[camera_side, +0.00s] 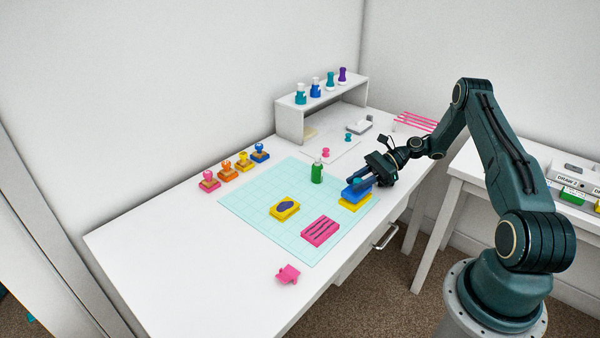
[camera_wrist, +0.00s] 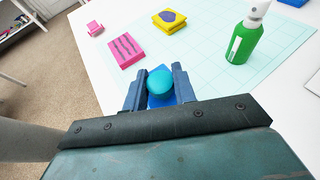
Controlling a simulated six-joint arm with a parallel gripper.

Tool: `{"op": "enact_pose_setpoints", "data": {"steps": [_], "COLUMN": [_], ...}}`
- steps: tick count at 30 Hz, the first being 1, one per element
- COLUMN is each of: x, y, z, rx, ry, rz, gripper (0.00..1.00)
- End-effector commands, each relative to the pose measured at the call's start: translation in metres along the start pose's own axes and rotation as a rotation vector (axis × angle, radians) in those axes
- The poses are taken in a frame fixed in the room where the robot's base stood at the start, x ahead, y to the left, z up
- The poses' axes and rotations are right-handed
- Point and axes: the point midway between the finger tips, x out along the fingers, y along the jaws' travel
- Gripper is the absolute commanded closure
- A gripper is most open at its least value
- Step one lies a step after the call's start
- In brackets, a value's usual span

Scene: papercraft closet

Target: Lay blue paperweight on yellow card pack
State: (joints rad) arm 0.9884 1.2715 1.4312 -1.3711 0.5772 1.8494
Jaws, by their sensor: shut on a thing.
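The blue paperweight (camera_side: 352,194), a blue block with a round teal knob, is between the fingers of my gripper (camera_side: 364,182). In the wrist view my gripper (camera_wrist: 158,82) is shut on it, the teal knob (camera_wrist: 160,81) showing between the two fingers and the blue block (camera_wrist: 154,101) below. The yellow card pack (camera_side: 355,205) lies on the mat's right edge, directly under the paperweight in the side view. The two look very close; I cannot tell whether they touch. The yellow pack is hidden in the wrist view.
On the cutting mat (camera_side: 255,215) are a green bottle (camera_side: 317,172), a yellow pad with a dark blob (camera_side: 285,208) and a pink striped pack (camera_side: 320,231). A pink piece (camera_side: 288,274) lies in front. Several stamps (camera_side: 243,162) line the left; a shelf (camera_side: 290,120) stands behind.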

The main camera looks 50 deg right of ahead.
Motion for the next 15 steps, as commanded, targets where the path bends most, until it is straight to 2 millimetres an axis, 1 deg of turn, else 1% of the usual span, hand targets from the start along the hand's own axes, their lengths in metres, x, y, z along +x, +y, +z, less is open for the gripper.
{"op": "enact_pose_setpoints", "data": {"steps": [15], "x": [0.0012], "y": [-0.0001], "z": [-0.0028], "rx": [-0.001], "ry": [-0.001], "rz": [0.0], "gripper": [1.0]}}
